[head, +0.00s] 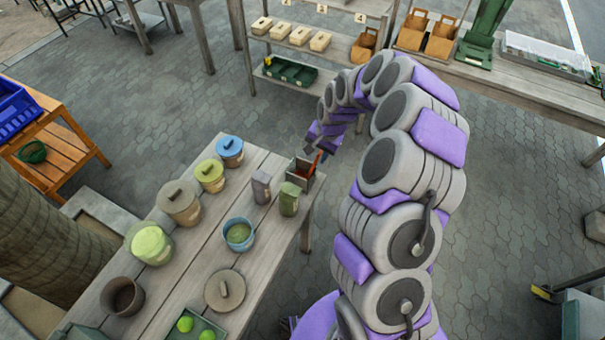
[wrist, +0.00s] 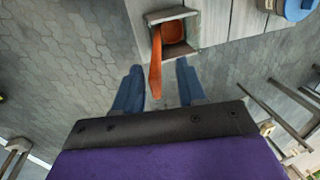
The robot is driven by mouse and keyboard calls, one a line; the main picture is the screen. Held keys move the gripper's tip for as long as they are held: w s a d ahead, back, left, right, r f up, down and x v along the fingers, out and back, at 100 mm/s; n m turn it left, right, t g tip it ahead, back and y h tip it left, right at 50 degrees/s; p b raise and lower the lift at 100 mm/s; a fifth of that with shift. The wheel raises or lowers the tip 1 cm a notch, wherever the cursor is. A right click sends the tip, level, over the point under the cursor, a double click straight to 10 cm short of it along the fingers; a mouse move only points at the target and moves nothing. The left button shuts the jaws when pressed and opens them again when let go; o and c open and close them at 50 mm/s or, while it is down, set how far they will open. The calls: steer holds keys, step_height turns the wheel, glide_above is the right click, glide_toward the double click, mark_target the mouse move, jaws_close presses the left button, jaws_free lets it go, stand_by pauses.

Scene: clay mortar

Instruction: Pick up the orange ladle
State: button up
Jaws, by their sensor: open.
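The orange ladle (wrist: 155,62) stands in a grey square holder (wrist: 193,27) at the table's edge. In the wrist view its handle sticks out over the rim toward me, and its lower end is inside the holder. In the head view, the ladle (head: 317,160) shows as a small orange strip in the holder (head: 302,182). My gripper (wrist: 159,67) is open, with one blue finger on each side of the handle's outer end. No contact between fingers and handle shows. In the head view my arm's end is near the holder, and its fingers are hard to make out.
A shelf (head: 335,48) stands behind. Paved floor right of the table is open.

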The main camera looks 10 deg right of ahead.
steer(key=f, duration=0.3)
steer(key=w+f+b, duration=0.1)
steer(key=shift+d+f, duration=0.4)
steer(key=shift+a, duration=0.75)
steer(key=shift+c, duration=1.3)
steer(key=shift+d, duration=0.65)
jaws_close()
steer(key=shift+a+r, duration=0.1)
steer(key=shift+a, duration=0.35)
